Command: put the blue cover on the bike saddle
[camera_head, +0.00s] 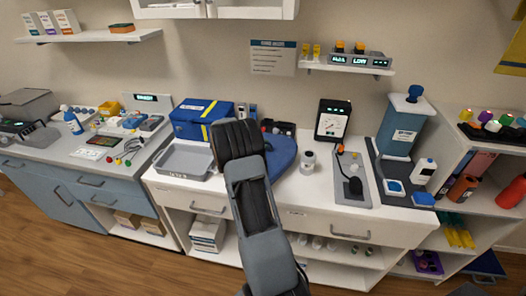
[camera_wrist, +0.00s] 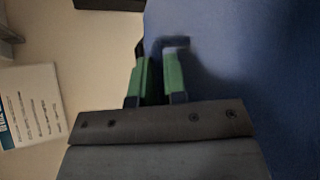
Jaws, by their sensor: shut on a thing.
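The blue cover (camera_head: 283,153) shows in the head view as a broad blue shape with a rounded right edge, at the middle of the white counter, partly behind my arm. In the wrist view the blue cover (camera_wrist: 255,70) fills the right side, close to the camera. My gripper (camera_wrist: 158,46) has green fingers and is shut on the cover, at its left edge in the wrist view. In the head view my arm hides the gripper. I cannot make out the bike saddle in either view.
A grey tray (camera_head: 184,160) and a blue bag (camera_head: 200,117) stand left of my arm. A white cup (camera_head: 308,161), a black-framed gauge (camera_head: 332,121) and a grey plate with a black device (camera_head: 351,181) stand to the right. Clear counter (camera_head: 310,193) shows in front.

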